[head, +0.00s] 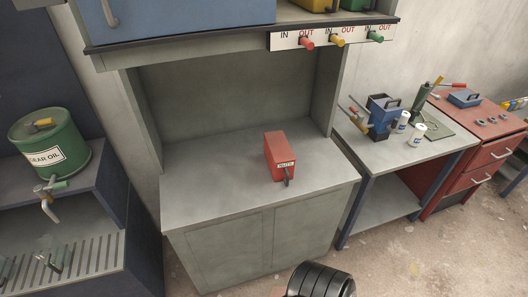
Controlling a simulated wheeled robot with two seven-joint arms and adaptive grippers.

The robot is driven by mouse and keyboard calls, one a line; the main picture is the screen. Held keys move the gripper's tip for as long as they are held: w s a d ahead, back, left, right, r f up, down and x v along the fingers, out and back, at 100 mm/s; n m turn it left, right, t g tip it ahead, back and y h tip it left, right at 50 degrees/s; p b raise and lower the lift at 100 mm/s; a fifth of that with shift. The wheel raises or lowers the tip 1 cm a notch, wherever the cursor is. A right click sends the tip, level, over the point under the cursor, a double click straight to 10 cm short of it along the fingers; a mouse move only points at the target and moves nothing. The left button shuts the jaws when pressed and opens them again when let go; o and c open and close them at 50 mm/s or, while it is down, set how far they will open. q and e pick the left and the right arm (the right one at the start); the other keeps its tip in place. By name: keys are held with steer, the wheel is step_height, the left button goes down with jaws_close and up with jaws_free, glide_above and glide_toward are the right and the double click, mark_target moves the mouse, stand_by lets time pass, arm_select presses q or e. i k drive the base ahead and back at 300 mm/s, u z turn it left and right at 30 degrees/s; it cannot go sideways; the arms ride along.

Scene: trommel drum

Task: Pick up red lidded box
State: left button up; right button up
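The red lidded box (280,153) stands on the grey counter top (220,184) of a cabinet, a little right of its middle. It is a narrow upright box with a small white label on its front. A dark handle or latch shows at its lower front. The label text is too small to read surely.
A shelf with red, yellow and green knobs (338,40) overhangs the counter's back; cabinet walls flank the recess. A green oil drum (49,145) stands left. A workbench (433,152) with tools is at right. The counter around the box is clear.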

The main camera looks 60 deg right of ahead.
mark_target(280, 157)
steer(key=z, duration=0.35)
steer(key=i, duration=0.7)
steer(key=z, duration=0.6)
